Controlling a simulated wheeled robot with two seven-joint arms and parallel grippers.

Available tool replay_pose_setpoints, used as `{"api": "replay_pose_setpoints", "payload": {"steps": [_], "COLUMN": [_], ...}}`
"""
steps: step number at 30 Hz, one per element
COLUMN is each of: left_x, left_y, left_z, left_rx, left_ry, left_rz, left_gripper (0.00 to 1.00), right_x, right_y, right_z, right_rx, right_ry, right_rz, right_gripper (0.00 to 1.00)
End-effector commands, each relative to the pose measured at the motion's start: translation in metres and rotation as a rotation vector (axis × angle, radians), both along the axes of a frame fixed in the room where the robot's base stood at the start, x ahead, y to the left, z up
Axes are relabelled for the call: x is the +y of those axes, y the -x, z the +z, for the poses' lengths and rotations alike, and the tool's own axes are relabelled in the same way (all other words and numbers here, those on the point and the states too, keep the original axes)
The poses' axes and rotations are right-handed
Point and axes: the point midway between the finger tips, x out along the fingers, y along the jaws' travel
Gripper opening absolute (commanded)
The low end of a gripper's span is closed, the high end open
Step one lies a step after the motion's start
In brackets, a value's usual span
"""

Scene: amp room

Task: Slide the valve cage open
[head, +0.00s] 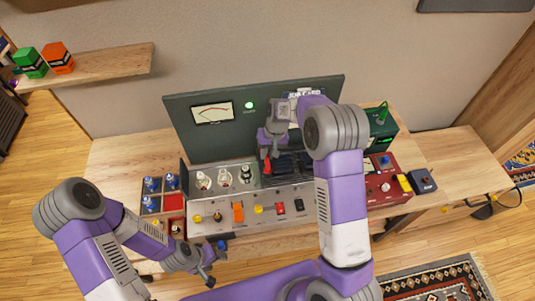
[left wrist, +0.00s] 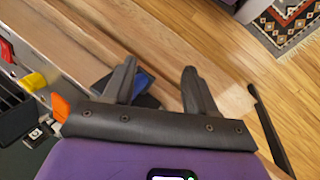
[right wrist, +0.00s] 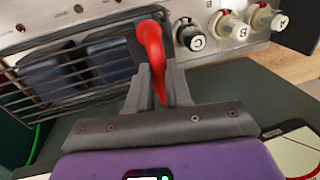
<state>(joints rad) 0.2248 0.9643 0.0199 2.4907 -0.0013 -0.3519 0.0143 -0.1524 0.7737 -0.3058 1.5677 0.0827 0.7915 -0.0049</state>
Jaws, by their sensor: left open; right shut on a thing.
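The valve cage is a dark wire grille (right wrist: 60,75) over dark blue blocks in the right wrist view; in the head view it (head: 291,163) is partly hidden by my right arm. Its red handle (right wrist: 153,50) sits at the cage's end. My right gripper (right wrist: 158,85) is shut on this handle; in the head view the gripper (head: 267,150) is above the amplifier's back. My left gripper (head: 212,263) is open and empty in front of the amplifier; its spread fingers show in the left wrist view (left wrist: 158,82).
Three valves (head: 224,178) stand uncovered on the metal chassis (head: 215,222). A green panel (head: 180,115) with a meter rises behind. A compartment tray (head: 150,183) with blue-topped parts is left; a red unit (head: 376,190) is right. The bench's right end (head: 440,150) is mostly clear.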

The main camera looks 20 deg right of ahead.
Motion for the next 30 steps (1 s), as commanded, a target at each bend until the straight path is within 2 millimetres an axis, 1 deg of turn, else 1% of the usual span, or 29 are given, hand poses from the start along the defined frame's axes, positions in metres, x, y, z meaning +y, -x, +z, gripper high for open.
{"api": "replay_pose_setpoints", "payload": {"steps": [13, 14, 18, 26, 30], "left_x": [0.0001, 0.0001, 0.0001, 0.0, 0.0], "left_y": [0.0, 0.0, 0.0, 0.0, 0.0], "left_z": [-0.0003, -0.0003, -0.0003, -0.0003, -0.0002], "left_rx": [0.0, 0.0, 0.0, 0.0, 0.0], "left_ry": [0.0, 0.0, 0.0, 0.0, 0.0], "left_rz": [0.0, 0.0, 0.0, 0.0, 0.0], "left_gripper": [0.57, 0.57, 0.57, 0.57, 0.57], "right_x": [-0.0015, -0.0015, -0.0016, -0.0017, -0.0035], "right_y": [-0.0007, -0.0007, -0.0008, -0.0007, -0.0013], "right_z": [0.001, 0.0011, 0.0009, 0.0007, 0.0101], "right_rx": [-0.001, -0.001, -0.001, -0.001, -0.004], "right_ry": [0.0, 0.0, 0.0, 0.0, -0.001], "right_rz": [0.01, 0.01, 0.009, 0.009, 0.008], "right_gripper": [0.0, 0.22, 0.43, 0.44, 0.44]}}
